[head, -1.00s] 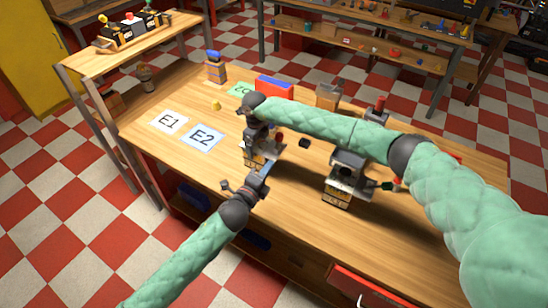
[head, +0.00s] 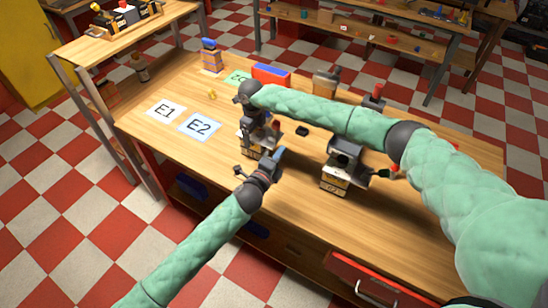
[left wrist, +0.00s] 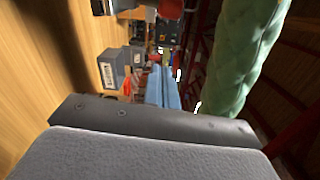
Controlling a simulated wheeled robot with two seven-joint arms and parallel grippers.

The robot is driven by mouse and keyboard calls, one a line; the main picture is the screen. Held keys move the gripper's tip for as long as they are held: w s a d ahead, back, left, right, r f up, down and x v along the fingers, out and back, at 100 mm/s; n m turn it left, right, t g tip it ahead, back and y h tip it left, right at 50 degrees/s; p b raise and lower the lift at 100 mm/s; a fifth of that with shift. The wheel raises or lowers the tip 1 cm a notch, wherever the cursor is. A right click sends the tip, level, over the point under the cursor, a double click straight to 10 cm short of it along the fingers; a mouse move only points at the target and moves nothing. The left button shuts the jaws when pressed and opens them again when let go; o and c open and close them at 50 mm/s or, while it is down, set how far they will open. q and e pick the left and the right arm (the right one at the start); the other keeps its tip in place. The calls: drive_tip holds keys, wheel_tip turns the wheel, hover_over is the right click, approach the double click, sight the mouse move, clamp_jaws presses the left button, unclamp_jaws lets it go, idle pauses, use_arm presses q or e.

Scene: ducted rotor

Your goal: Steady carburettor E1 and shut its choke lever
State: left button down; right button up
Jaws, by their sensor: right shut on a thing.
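A dark carburettor on a wood-coloured block (head: 252,151) stands at the middle of the bench, partly hidden by my grippers. My right gripper (head: 250,112) comes down over its top and is shut on it. A red-tipped part (head: 276,125) sticks out at its right. My left gripper (head: 272,158) is low at its front right side, very close; I cannot tell whether they touch. A second, similar carburettor (head: 343,160) stands to the right. I cannot read which is E1.
White E1 (head: 165,110) and pale blue E2 (head: 199,127) cards lie flat at the left. A green card (head: 237,78), a red-and-blue box (head: 271,75) and a striped block (head: 211,60) are behind. My right arm crosses above the bench. A red drawer (head: 375,278) is at the front.

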sight(279, 127)
use_arm(q)
drive_tip(key=shift+w+d+r, duration=0.1)
drive_tip(key=shift+w, duration=1.2)
drive_tip(key=shift+w+d+r, duration=0.1)
drive_tip(key=shift+w+d, duration=0.05)
drive_tip(key=shift+w, duration=1.1)
drive_tip(key=shift+w+d+r, duration=0.1)
drive_tip(key=shift+w, duration=1.2)
drive_tip(key=shift+w+a+r+n, duration=0.35)
drive_tip(key=shift+w+a+n, duration=0.1)
drive_tip(key=shift+a+n, duration=0.25)
drive_tip(key=shift+s+d, duration=0.1)
